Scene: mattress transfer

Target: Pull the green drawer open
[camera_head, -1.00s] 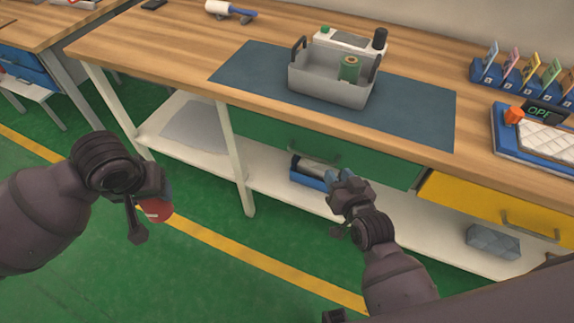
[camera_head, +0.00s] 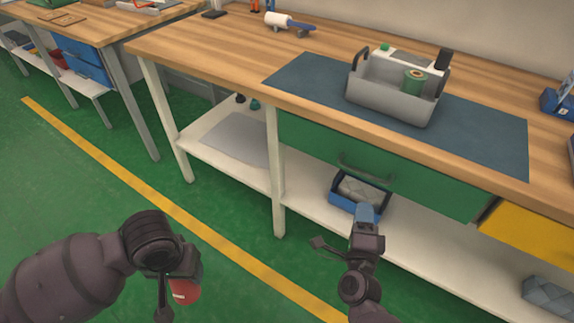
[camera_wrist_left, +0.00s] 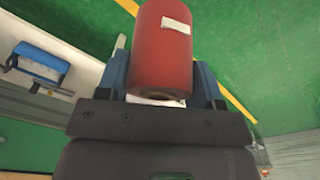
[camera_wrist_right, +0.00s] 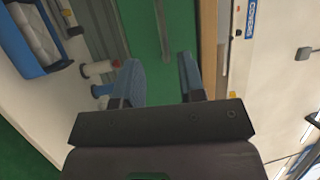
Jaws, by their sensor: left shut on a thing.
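The green drawer (camera_head: 430,182) sits under the front edge of the wooden workbench, and its front looks flush. My left gripper (camera_wrist_left: 163,85) is shut on a red cylinder (camera_wrist_left: 163,45) with a white label, low at the left in the head view.
A grey caddy (camera_head: 390,98) with a green spool stands on the blue mat (camera_head: 485,135). A blue bin (camera_head: 354,205) stands on the lower shelf below the drawer. A yellow drawer (camera_head: 530,235) is at the right. A bench leg (camera_head: 277,190) stands left of the green drawer.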

